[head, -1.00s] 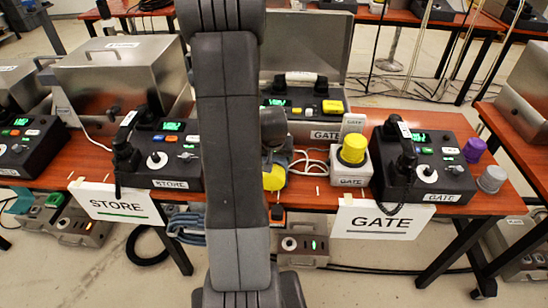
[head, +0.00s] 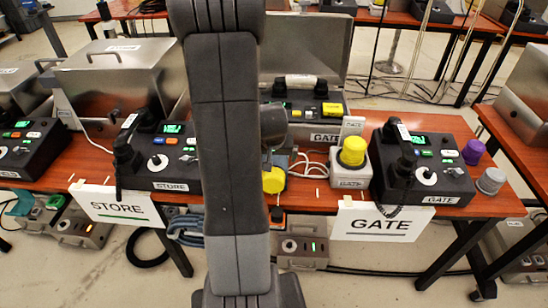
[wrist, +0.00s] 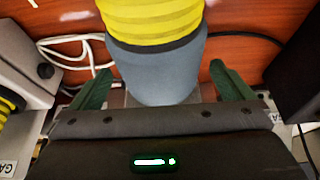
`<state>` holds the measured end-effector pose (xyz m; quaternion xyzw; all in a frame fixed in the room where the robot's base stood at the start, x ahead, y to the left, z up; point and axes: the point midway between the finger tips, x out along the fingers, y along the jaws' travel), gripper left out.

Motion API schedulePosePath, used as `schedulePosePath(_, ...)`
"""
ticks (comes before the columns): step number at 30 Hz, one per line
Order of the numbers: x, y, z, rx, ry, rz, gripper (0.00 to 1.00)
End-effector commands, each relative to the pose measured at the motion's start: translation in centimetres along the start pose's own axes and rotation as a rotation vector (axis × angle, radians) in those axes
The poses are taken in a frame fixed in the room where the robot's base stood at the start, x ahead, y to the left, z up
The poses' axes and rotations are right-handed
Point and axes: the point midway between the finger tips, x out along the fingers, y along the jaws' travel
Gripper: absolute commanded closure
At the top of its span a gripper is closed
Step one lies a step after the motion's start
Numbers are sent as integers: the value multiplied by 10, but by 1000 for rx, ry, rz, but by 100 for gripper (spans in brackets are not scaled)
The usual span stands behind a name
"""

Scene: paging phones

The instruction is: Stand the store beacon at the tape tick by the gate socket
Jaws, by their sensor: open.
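A beacon with a ribbed yellow cap and a blue-grey body (wrist: 158,70) fills the upper middle of the wrist view. It appears to lie on its side, yellow end towards me. In the head view its yellow end (head: 274,180) shows right of my arm. My gripper (wrist: 160,84) is open, its green fingers apart on either side of the grey body, with gaps visible. My arm hides most of the gripper in the head view. The gate socket (head: 350,181) is a white box with another yellow beacon (head: 352,151) on it. A white tape tick (head: 318,193) lies left of it.
A black gate phone console (head: 440,185) stands right of the socket, with purple (head: 474,151) and grey (head: 491,181) caps beside it. White cables (head: 313,165) lie behind the tick. The store console (head: 160,170) is left of my arm. Signs hang from the table's front edge.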

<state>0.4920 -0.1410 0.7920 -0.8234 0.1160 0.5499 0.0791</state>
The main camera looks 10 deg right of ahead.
Motion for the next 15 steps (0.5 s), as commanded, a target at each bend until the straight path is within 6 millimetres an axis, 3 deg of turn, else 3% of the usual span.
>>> schedulePosePath(6, -43, 0, -2, 0, 5, -1, 0)
schedulePosePath(15, -84, 0, -1, -1, 2, 0, 0)
